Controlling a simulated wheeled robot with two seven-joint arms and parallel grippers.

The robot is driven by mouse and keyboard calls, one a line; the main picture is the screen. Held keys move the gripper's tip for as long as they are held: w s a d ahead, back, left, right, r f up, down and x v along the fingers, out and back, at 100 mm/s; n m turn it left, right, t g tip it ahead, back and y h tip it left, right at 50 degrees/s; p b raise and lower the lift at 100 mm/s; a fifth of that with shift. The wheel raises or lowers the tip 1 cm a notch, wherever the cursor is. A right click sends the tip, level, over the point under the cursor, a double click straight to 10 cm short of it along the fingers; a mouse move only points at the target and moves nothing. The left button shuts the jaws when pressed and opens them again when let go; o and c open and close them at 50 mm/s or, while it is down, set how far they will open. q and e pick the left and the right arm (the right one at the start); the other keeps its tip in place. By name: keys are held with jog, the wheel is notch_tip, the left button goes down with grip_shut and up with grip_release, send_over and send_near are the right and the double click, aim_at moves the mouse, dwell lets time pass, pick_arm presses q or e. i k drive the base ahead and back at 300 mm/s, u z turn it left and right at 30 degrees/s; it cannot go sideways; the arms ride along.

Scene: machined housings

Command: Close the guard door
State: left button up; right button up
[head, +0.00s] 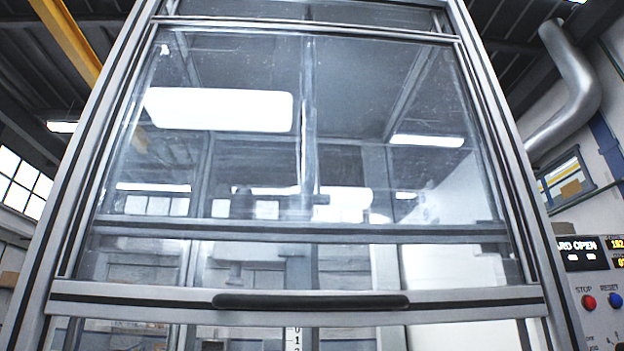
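The guard door (400,265) is a clear pane in a grey metal frame, close in front of me in the head view. Its bottom rail (150,297) carries a long black handle (310,301). Below this rail a strip of opening shows, with a scale marked with digits (293,338) behind it. The panel at the right has a display (582,252) whose visible letters read "RD OPEN", cut off at its left. Neither of my grippers is in view.
Grey uprights (520,175) flank the door on both sides. A red STOP button (588,302) and a blue RESET button (615,300) sit on the control panel at the right. A bent silver duct (575,90) hangs at the upper right.

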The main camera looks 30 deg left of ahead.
aim_at(68, 296)
jog(key=z, duration=0.3)
jog(key=k, duration=0.25)
jog(key=u, duration=1)
